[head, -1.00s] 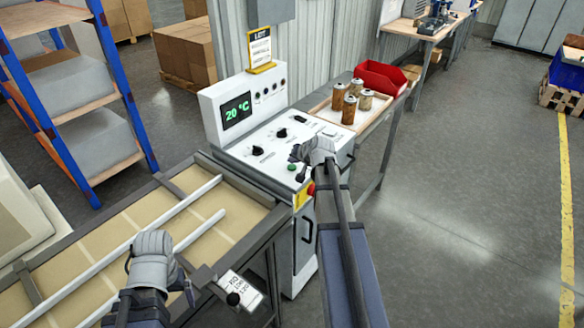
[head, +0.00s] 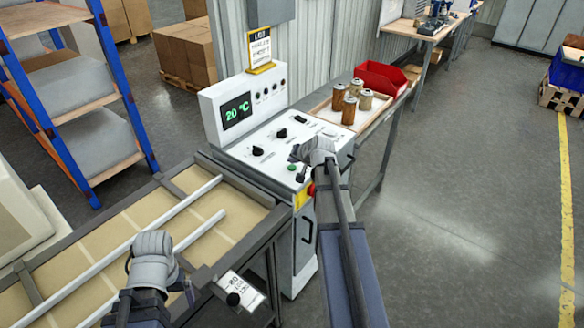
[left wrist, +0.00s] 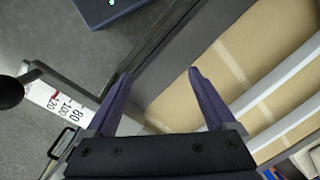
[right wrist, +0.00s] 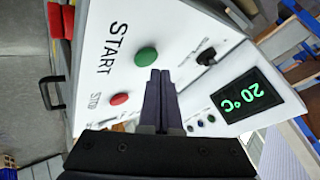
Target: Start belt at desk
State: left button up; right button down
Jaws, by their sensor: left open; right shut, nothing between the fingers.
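The control desk (head: 262,150) is white, with a green "20 °C" display (head: 237,111), black knobs and buttons. Its green START button (right wrist: 146,57) shows in the right wrist view and, small, in the head view (head: 292,168). A red button (right wrist: 119,99), its label partly cut off, sits beside it. My right gripper (right wrist: 160,72) is shut and empty, its fingertips right by the green button; I cannot tell whether they touch it. The belt (head: 120,254) is tan with white rails. My left gripper (left wrist: 159,72) is open and empty near the belt's edge.
A scale plate (head: 242,287) with a black knob (head: 233,299) is by the belt's near side. Rusty cartridges (head: 349,110) and a red bin (head: 381,79) stand on the side table right of the desk. A blue-framed shelf (head: 122,92) is at left.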

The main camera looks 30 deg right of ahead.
aim_at(293, 169)
dwell(0.4)
pick_arm(q)
jog(key=shift+f+b, duration=0.4)
jog(key=shift+f, duration=0.05)
pick_arm(e)
jog(key=shift+f, duration=0.45)
pick_arm(q)
jog(key=shift+f+b, duration=0.45)
pick_arm(e)
jog(key=shift+f, duration=0.4)
pick_arm(q)
jog(key=shift+r, duration=0.1)
jog(key=shift+r+p, duration=0.8)
jog(key=shift+p, duration=0.1)
pick_arm(e)
jog(key=shift+r, duration=0.85)
pick_arm(q)
notch_tip(293, 169, up, 5)
jog(key=p, duration=0.5)
pick_arm(e)
notch_tip(293, 169, up, 5)
jog(key=shift+r, duration=0.1)
